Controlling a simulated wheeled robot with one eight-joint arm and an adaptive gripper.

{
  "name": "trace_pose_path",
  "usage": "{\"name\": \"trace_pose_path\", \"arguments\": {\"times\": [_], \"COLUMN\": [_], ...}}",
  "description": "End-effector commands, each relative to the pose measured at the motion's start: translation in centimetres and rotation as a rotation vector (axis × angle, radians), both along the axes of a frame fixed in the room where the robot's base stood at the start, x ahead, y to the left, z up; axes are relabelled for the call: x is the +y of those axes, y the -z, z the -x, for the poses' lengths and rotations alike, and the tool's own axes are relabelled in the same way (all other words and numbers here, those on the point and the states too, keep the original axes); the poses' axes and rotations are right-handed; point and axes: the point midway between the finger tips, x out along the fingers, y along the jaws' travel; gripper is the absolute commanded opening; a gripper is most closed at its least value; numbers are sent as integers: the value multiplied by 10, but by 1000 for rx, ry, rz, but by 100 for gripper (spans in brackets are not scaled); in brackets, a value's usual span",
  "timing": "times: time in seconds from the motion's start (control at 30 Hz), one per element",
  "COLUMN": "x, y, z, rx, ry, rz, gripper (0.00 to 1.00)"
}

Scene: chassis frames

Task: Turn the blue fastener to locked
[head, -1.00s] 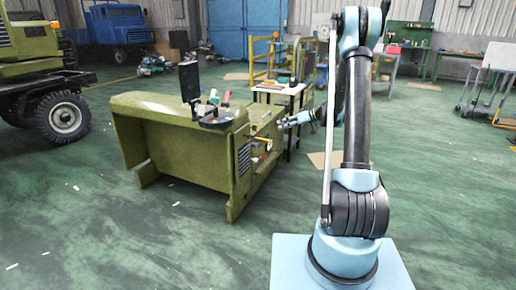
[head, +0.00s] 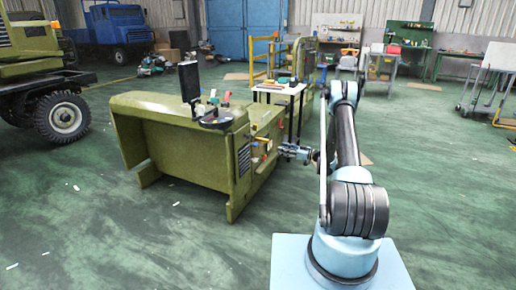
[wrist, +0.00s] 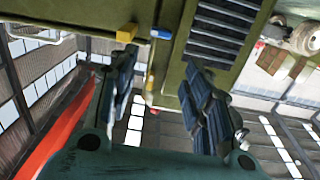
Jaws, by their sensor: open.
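The green chassis frame (head: 180,150) stands left of my arm, with small coloured fittings on its right face. In the wrist view, a small blue piece (wrist: 161,34), which looks like the blue fastener, sits on the green panel (wrist: 176,55). It is beyond my fingertips and apart from them. My gripper (wrist: 160,75) is open, with nothing between its fingers. In the head view, my gripper (head: 283,149) is close to the chassis's right face. The fastener cannot be made out clearly there, and its turn position is too small to read.
A yellow fitting (wrist: 127,33) is left of the blue piece, and a thin yellow rod (wrist: 151,78) with a pale tip is below it. Dark vent slats (wrist: 222,30) are to the right. A small white table (head: 280,89) stands behind the chassis. The floor in front is clear.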

Motion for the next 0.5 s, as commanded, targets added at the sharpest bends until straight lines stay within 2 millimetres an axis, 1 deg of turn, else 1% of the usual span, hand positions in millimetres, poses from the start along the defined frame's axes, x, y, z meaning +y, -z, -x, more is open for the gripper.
{"name": "trace_pose_path", "arguments": {"times": [0.1,0.23,0.37,0.5], "x": [0,7,24,47], "y": [7,9,8,8], "z": [0,-3,-8,-16], "rx": [-15,-18,-17,-17], "ry": [1,1,-1,-2], "rz": [-8,-11,-10,-10], "gripper": [45,45,45,45]}}
